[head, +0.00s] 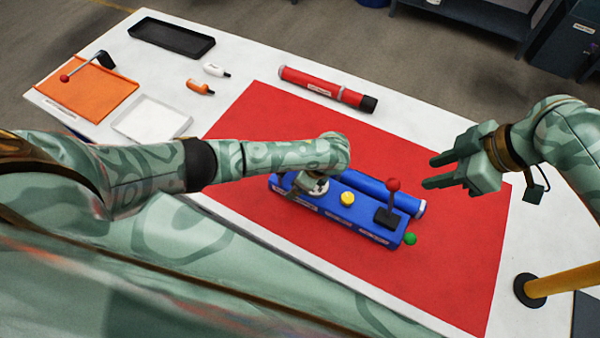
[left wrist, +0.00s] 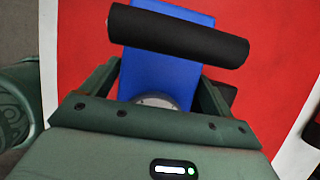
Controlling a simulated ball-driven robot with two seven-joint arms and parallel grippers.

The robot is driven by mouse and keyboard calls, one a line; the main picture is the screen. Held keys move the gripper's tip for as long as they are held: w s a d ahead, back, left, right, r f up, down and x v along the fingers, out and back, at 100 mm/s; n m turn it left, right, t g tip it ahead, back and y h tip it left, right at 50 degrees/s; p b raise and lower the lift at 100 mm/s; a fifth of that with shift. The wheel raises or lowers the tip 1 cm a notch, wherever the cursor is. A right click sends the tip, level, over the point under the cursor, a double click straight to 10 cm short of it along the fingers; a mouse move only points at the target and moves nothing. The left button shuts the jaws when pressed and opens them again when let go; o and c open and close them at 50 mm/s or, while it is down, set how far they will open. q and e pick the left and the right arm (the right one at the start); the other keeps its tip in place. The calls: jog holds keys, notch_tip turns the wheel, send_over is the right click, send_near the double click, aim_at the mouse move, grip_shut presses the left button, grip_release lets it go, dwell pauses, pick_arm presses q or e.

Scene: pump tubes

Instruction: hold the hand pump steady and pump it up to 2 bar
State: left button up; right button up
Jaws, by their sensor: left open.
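The blue hand pump (head: 335,214) lies on the red mat. It has a yellow button (head: 347,198), a black block with a red-knobbed lever (head: 393,186) and a green knob (head: 410,239). A pale round part, perhaps the gauge (head: 313,187), shows beneath my left wrist; no reading is legible. My left gripper is hidden under its arm in the head view. In the left wrist view its open fingers (left wrist: 158,88) stand either side of the blue body (left wrist: 150,75); contact cannot be told. A black cylindrical bar (left wrist: 180,38) crosses there. My right gripper (head: 430,172) is open and empty, right of the lever.
A red tube with a black end (head: 325,90) lies at the mat's (head: 250,115) back edge. A yellow post (head: 560,280) stands at right.

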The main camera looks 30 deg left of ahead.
pick_arm(q)
jog(key=shift+a+f, duration=0.2)
jog(key=shift+f, duration=0.25)
jog(key=shift+c, duration=0.4)
jog(key=c, duration=1.2)
